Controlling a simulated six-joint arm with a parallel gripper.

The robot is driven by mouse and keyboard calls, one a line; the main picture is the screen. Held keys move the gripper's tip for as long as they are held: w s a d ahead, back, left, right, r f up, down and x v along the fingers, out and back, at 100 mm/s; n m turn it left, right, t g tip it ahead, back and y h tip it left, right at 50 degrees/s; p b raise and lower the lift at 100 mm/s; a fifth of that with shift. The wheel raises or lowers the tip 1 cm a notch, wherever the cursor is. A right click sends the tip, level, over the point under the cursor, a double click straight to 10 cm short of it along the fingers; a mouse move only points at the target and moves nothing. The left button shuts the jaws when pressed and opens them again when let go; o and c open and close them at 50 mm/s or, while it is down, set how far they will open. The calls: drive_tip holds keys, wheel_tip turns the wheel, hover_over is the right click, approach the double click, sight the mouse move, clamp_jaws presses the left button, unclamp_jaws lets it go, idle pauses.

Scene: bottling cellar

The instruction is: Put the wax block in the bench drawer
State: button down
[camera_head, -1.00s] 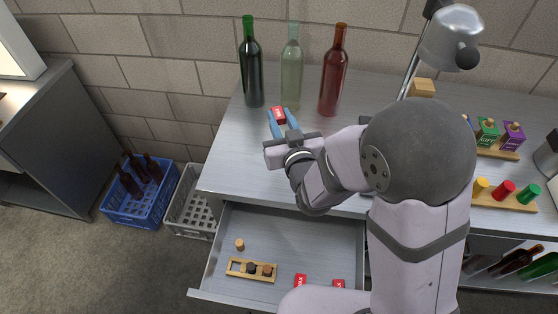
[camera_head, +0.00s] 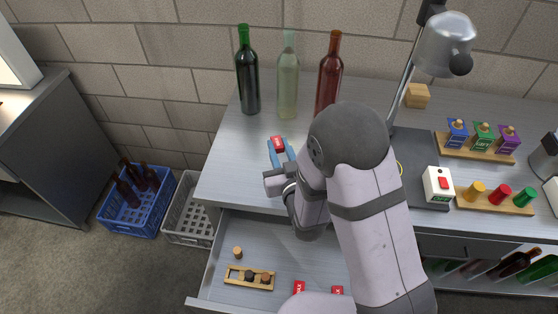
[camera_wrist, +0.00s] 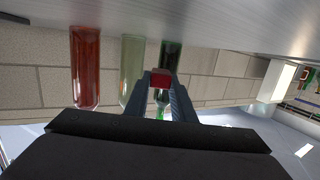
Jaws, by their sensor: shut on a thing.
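My gripper (camera_head: 278,153) has blue fingers shut on a red wax block (camera_head: 278,143) with a white label. In the head view the block is above the bench top, in front of the bottles. In the wrist view the red block (camera_wrist: 160,80) shows between the fingertips. The bench drawer (camera_head: 215,262) is pulled open below the bench top, at the lower middle of the head view. Two red wax blocks (camera_head: 299,287) (camera_head: 337,290) lie in it. My arm hides the drawer's right part.
In the drawer are a cork (camera_head: 238,252) and a wooden rack (camera_head: 235,272). Green (camera_head: 247,75), clear (camera_head: 288,80) and red (camera_head: 328,75) bottles stand at the bench's back. Right are a lamp (camera_head: 445,42), a switch box (camera_head: 438,185) and wooden racks. The drawer's left middle is clear.

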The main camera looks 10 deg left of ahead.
drive_tip(key=shift+f, duration=0.85)
drive_tip(key=shift+f, duration=1.9)
drive_tip(key=shift+f, duration=0.1)
drive_tip(key=shift+f, duration=0.15)
drive_tip(key=c, duration=1.5)
unclamp_jaws()
